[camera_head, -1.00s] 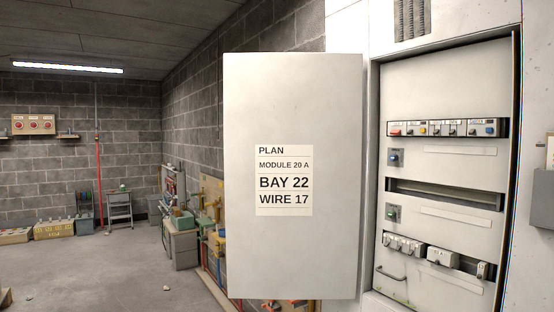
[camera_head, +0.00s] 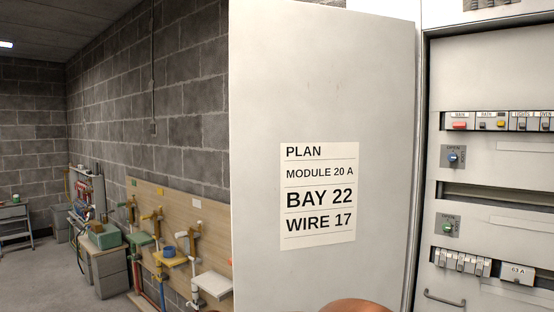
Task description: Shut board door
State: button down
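The board door (camera_head: 325,80) is a tall pale panel, standing open on the left side of the board (camera_head: 485,75). A plan label (camera_head: 318,195) on it reads MODULE 20 A, BAY 22, WIRE 17. The board's inside is uncovered, with rows of modules (camera_head: 500,121), a blue knob (camera_head: 454,156), a green knob (camera_head: 448,226), an empty slot row and a small handle (camera_head: 444,298) low down. My gripper is not in view. A rounded orange-brown shape shows at the bottom edge, in front of the door; I cannot tell what it is.
Left of the door, a wooden panel (camera_head: 181,212) with pipes and valves runs along the block wall. The floor (camera_head: 45,275) at the left is clear.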

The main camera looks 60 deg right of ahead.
aim_at(321, 105)
jog(key=i, duration=2.05)
jog(key=z, duration=2.85)
jog(key=k, duration=0.3)
jog(key=u, duration=0.8)
